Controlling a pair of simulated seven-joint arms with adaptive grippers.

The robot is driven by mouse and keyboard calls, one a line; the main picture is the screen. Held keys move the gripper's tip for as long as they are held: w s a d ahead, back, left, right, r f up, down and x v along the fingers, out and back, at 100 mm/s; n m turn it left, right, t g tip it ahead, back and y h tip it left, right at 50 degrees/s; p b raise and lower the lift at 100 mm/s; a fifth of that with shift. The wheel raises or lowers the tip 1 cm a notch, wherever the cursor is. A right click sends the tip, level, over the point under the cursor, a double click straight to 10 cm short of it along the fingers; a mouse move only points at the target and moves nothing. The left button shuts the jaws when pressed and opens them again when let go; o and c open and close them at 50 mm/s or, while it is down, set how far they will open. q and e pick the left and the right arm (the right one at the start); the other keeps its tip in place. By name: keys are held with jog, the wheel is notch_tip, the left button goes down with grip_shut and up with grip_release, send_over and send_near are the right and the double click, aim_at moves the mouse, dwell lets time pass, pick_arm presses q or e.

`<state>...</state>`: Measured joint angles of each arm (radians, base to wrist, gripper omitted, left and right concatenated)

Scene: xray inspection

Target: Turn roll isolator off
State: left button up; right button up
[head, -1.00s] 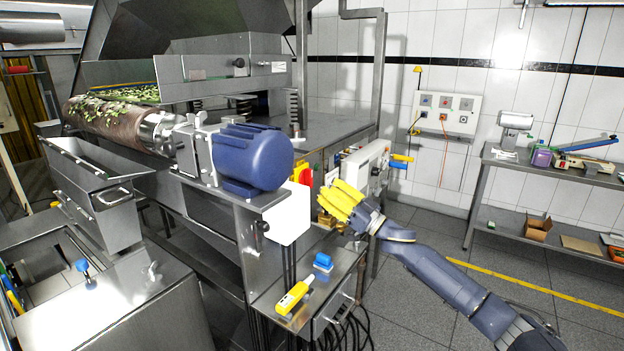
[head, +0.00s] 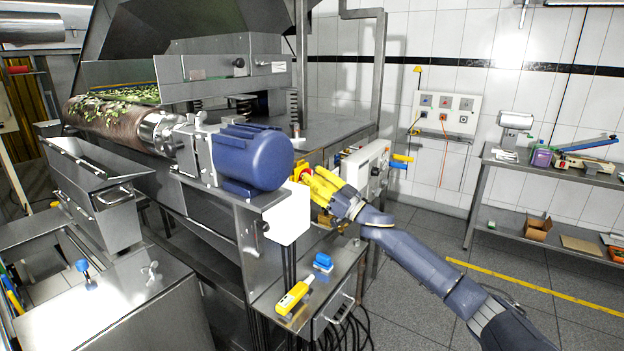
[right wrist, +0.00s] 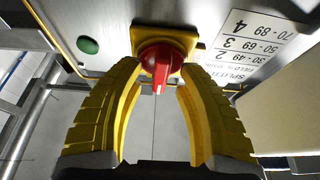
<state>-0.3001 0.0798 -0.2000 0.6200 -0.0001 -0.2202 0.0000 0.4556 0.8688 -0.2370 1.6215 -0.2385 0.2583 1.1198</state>
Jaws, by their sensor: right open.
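The roll isolator is a red rotary knob on a yellow square plate. In the right wrist view the red knob (right wrist: 160,62) sits between my right gripper's (right wrist: 160,90) two yellow fingers, which stand apart on either side of it. I cannot tell whether either finger touches it. The yellow plate (right wrist: 178,37) shows behind the knob. In the head view my right gripper (head: 312,182) reaches the isolator (head: 300,172) beside the white box, and its fingers partly hide it. My left gripper is not in view.
A blue motor (head: 252,157) and a white box (head: 289,215) stand just left of the gripper. A grey control box (head: 365,163) is behind it. A green button (right wrist: 88,46) and a printed label (right wrist: 250,40) flank the isolator. A yellow handheld tool (head: 293,297) lies on the shelf below.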

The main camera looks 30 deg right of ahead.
jog(key=shift+c, duration=0.4)
grip_shut()
jog(key=shift+n, duration=0.4)
jog(key=shift+s+a+f+n+g+y, duration=0.1)
jog(key=shift+n+g+y, duration=0.9)
jog(key=shift+n, duration=2.6)
jog(key=shift+w+a+f+n+g+y, duration=0.1)
jog(key=shift+n+g+y, duration=0.15)
jog(key=shift+n+g, duration=2.35)
jog(key=shift+s+a+n+g+y, duration=0.1)
jog(key=shift+n+g+y, duration=0.4)
jog(key=shift+n, duration=4.1)
jog(key=shift+o, duration=0.4)
grip_release()
